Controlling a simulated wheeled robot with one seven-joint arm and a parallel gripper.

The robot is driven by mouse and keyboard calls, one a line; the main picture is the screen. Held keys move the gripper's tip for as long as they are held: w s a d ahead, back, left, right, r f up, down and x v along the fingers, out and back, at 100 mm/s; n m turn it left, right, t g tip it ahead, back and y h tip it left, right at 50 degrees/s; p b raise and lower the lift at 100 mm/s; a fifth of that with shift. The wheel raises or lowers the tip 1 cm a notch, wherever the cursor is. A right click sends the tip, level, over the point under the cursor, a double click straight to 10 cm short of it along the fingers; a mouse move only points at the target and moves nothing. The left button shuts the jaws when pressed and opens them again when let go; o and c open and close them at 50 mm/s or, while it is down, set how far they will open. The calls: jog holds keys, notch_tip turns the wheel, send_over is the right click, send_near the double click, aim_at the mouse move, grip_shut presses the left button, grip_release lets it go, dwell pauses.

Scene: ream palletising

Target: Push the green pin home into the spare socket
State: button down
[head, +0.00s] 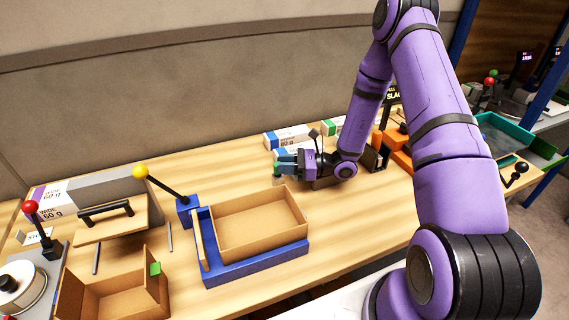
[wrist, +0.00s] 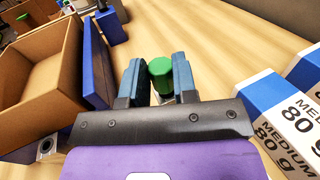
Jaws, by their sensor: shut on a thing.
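The green pin (wrist: 162,76) has a rounded green head and stands between the two blue-grey fingers of my gripper (wrist: 157,72) in the wrist view. My gripper is shut on it. In the head view my gripper (head: 287,164) is low over the table, behind and right of the blue fixture, and a little of the green pin (head: 277,170) shows at its fingertips. The pin's lower end is hidden. A small block with a round dark hole (wrist: 45,147) shows at the lower left of the wrist view; I cannot tell whether it is the spare socket.
The blue fixture (head: 256,270) holds an open cardboard box (head: 262,247); a yellow-knobbed lever (head: 165,183) stands at its back left. Blue-and-white paper reams (head: 285,137) lie behind my gripper; they are at right in the wrist view (wrist: 248,98). Bare wood lies ahead of the fingers.

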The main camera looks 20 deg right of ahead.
jog(key=shift+r, duration=0.15)
jog(key=shift+r, duration=1.85)
jog(key=shift+f, duration=1.95)
dwell(0.6)
jog(key=c, duration=0.8)
grip_release()
